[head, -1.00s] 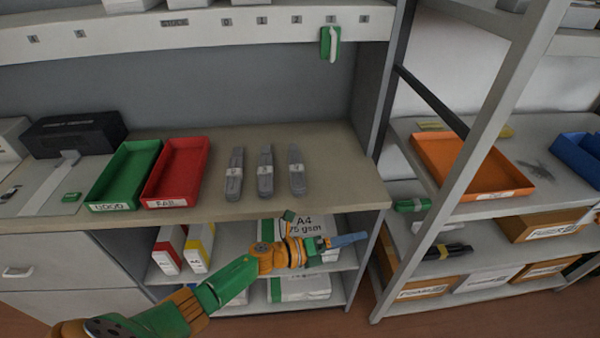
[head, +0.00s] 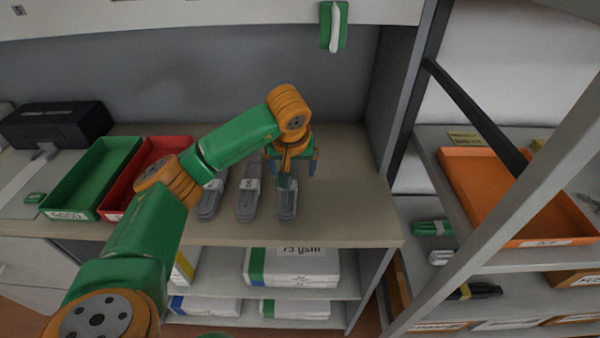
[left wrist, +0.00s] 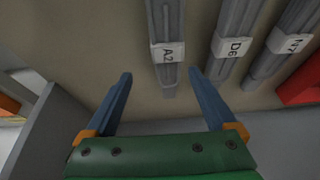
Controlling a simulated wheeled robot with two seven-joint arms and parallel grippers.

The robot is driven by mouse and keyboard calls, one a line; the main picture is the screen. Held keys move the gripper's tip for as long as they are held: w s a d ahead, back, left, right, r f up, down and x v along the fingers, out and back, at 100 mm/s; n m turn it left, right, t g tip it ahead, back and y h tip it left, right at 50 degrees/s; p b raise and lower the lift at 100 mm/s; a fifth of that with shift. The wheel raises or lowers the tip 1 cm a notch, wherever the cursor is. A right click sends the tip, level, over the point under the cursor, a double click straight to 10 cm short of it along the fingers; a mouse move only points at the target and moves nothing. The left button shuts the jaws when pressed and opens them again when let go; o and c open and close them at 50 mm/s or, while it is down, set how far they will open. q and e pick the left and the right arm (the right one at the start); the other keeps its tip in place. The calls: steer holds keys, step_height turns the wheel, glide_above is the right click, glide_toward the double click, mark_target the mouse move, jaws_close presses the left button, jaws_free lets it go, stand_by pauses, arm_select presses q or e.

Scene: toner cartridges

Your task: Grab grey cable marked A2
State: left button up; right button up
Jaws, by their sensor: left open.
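The grey cable marked A2 (head: 288,207) lies on the bench as the rightmost of three grey bundles, each with a white label band. In the left wrist view its A2 label (left wrist: 168,52) is readable, and the bundle (left wrist: 164,20) lies between the lines of my fingers. My left gripper (head: 294,168) is open and empty above the far part of this cable, hiding some of it. In the left wrist view its blue fingers (left wrist: 160,75) stand apart. My right gripper is not in view.
A grey bundle marked D6 (left wrist: 228,55) lies beside A2, with another bundle (left wrist: 280,45) beyond it. A green tray (head: 121,163) and a red tray (head: 172,144) stand to the left. A grey side panel (head: 392,100) bounds the bench at right.

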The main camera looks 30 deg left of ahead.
arm_select(q)
steer(key=shift+s+a+f+p, duration=0.2)
steer(key=shift+s+f+p, duration=0.25)
steer(key=shift+s, duration=0.15)
steer(key=shift+s+a+f+p, duration=0.2)
steer(key=shift+s+f+p, duration=0.1)
steer(key=shift+s+f, duration=0.2)
steer(key=x, duration=0.3)
steer(key=shift+w, duration=0.55)
steer(key=shift+s+d+r, duration=0.1)
steer(key=shift+s+r, duration=0.1)
steer(key=shift+s, duration=0.1)
steer(key=c, duration=1.4)
steer(key=shift+w, duration=0.15)
jaws_close()
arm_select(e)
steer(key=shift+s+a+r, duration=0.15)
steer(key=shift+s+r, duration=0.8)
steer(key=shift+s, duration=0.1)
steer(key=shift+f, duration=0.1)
